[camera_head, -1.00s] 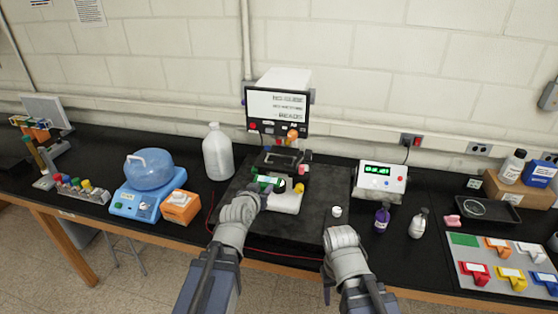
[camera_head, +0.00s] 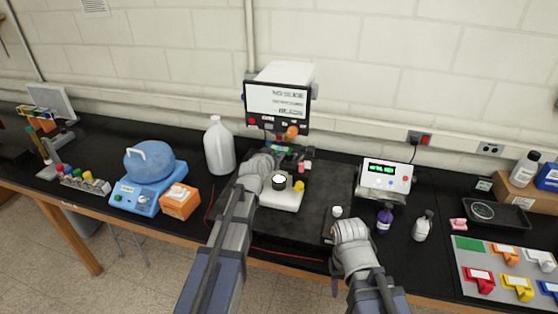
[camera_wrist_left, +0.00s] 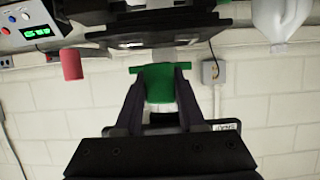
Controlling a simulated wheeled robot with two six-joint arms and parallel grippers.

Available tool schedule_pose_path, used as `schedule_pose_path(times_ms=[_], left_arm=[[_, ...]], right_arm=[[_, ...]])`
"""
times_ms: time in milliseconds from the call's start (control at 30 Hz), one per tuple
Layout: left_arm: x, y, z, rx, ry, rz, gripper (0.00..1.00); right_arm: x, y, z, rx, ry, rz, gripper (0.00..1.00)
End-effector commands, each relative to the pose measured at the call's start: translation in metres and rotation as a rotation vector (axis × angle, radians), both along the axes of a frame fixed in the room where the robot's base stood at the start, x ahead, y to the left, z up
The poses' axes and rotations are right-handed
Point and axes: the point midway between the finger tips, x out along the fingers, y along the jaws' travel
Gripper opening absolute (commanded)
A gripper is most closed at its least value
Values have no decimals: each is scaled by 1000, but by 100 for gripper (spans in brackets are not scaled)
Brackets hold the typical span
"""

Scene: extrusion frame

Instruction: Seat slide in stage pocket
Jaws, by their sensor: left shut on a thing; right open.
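A green piece with a pale lower part, apparently the slide (camera_wrist_left: 160,85), is clamped between the two fingers of my left gripper (camera_wrist_left: 158,98) in the left wrist view. The dark stage (camera_wrist_left: 150,38) lies just beyond the slide in that view; a gap shows between them, but I cannot tell contact. In the head view my left gripper (camera_head: 279,152) is at the microscope, below its screen, and the wrist hides most of the stage and slide. The stage pocket cannot be made out. My right gripper (camera_head: 333,238) is open and empty over the front of the dark mat.
The microscope's pale base (camera_head: 285,200) carries a yellow knob (camera_head: 299,186). A white jug (camera_head: 219,146) stands to the left, and a box with a green display (camera_head: 385,178) to the right.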

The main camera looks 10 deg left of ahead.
Motion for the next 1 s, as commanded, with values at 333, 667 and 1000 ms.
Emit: schedule_pose_path(times_ms=[333,667,1000], left_arm=[[10,5,-22,-1,0,1,0],[10,9,-35,0,0,0,0],[10,8,-38,0,0,0,46]], right_arm=[[0,0,-22,-1,0,3,50],[0,0,-35,-2,0,8,50],[0,0,-38,-2,0,9,50]])
